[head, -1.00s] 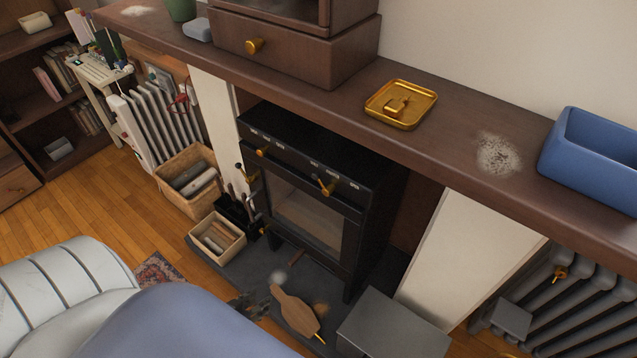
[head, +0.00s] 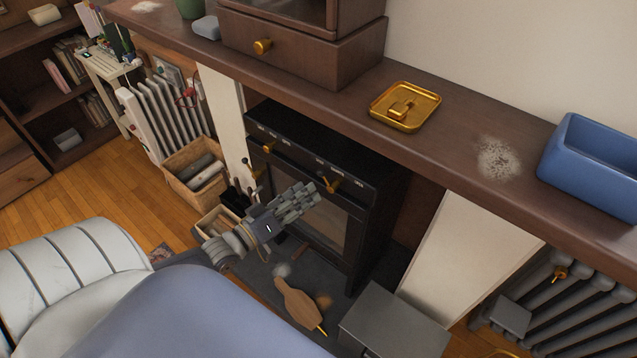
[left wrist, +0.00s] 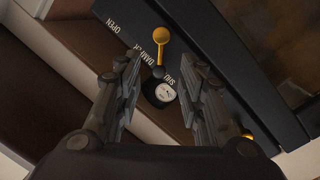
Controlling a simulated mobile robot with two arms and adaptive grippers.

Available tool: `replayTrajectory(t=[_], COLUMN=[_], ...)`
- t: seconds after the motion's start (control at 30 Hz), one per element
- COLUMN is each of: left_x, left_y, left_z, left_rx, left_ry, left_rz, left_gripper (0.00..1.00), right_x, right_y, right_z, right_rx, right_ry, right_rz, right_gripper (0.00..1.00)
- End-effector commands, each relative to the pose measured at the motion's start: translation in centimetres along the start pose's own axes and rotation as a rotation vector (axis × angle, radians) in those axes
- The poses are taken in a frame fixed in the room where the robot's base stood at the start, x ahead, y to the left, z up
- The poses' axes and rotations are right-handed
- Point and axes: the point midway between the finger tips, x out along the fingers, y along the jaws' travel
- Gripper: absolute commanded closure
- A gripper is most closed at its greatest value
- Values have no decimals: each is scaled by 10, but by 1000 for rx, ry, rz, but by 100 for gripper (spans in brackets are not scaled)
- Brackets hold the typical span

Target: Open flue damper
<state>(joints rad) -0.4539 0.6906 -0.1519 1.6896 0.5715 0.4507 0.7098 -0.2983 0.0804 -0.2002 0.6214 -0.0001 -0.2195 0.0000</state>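The damper lever (left wrist: 160,50) has a brass round knob and sits on the black stove's front panel, beside upside-down white lettering reading OPEN, DAMPER and SHUT. I take it to be the right-hand brass knob (head: 330,185) on the stove (head: 310,160) in the head view. My left gripper (head: 307,194) is just in front of and slightly left of that knob. In the left wrist view my left gripper (left wrist: 157,72) is open, its fingers apart on either side of the lever's lower end, with nothing held. Contact cannot be told. My right gripper is not in view.
A second brass knob (head: 268,148) is on the stove's left. The mantel shelf (head: 450,140) overhangs behind, with a brass tray (head: 404,106) and blue bin (head: 592,165). A grey box (head: 393,325) and bellows (head: 300,305) are below.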

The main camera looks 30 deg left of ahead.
Motion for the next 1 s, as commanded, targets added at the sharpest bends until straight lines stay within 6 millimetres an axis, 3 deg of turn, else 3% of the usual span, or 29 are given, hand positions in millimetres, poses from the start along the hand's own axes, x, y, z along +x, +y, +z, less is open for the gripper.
replayTrajectory(t=[0.1,0.33,0.8,0.97,1.0], left_x=[20,46,56,55,55], left_y=[1,0,0,0,0], left_z=[-1,0,1,0,0], left_rx=[0,1,1,1,1], left_ry=[3,1,-1,-1,-1], left_rz=[1,0,-2,-1,-1], left_gripper=[64,64,64,100,100], right_x=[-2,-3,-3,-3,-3], right_y=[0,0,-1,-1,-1], right_z=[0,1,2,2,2], right_rx=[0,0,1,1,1], right_ry=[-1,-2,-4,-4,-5], right_rz=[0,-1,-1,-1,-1], right_gripper=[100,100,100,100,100])
